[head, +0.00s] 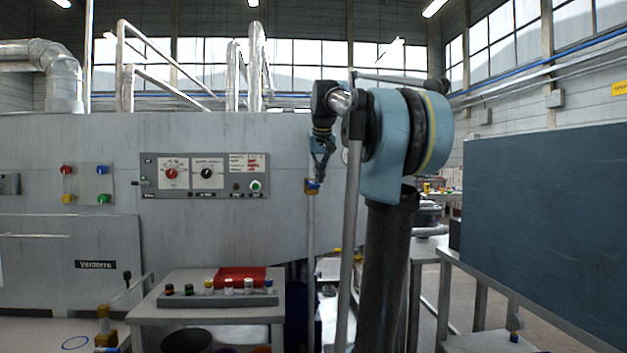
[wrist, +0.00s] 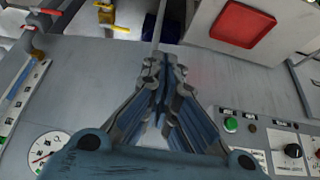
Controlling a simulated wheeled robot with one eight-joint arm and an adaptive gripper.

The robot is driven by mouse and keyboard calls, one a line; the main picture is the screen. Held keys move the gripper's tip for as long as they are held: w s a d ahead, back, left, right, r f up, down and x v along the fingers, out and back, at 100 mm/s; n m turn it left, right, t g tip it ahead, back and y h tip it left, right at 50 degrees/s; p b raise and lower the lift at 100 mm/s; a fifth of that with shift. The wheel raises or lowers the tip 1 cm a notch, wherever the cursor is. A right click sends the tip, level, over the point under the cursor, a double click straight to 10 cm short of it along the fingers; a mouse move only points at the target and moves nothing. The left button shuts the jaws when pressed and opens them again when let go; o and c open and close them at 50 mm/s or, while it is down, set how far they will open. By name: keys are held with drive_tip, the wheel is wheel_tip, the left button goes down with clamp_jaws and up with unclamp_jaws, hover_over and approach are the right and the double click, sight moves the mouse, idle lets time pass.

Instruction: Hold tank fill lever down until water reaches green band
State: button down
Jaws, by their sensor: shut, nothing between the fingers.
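My gripper (head: 315,176) points down in front of the grey machine's right part, to the right of its control panel. It also shows in the wrist view (wrist: 164,62), where its fingers are together with nothing between them. A yellow valve handle (wrist: 105,15) lies beyond the fingertips, up and left in the wrist view, apart from them. An orange-red handle (wrist: 42,12) is at the top left corner. A pale gauge strip (wrist: 20,98) runs along the left edge. I cannot tell which handle is the fill lever, and I cannot make out a water level or green band.
The control panel (head: 205,175) has knobs and a green button. A round dial (wrist: 46,148) is at the lower left of the wrist view. A grey side table (head: 160,312) holds a button box and a red tray (head: 241,277). A dark blue panel (head: 545,220) stands at right.

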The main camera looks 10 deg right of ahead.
drive_tip(key=w+r+t, duration=0.1)
drive_tip(key=w+r, duration=0.9)
drive_tip(key=r, duration=0.1)
drive_tip(key=shift+w, duration=0.3)
drive_tip(key=shift+d, duration=0.1)
drive_tip(key=x, duration=0.9)
drive_tip(key=shift+w+f, duration=0.1)
drive_tip(key=shift+w, duration=0.05)
wheel_tip(320, 180, down, 3)
drive_tip(key=shift+f, duration=0.1)
drive_tip(key=shift+s+f, duration=0.25)
drive_tip(key=shift+f, duration=0.35)
drive_tip(key=shift+s+f, duration=0.15)
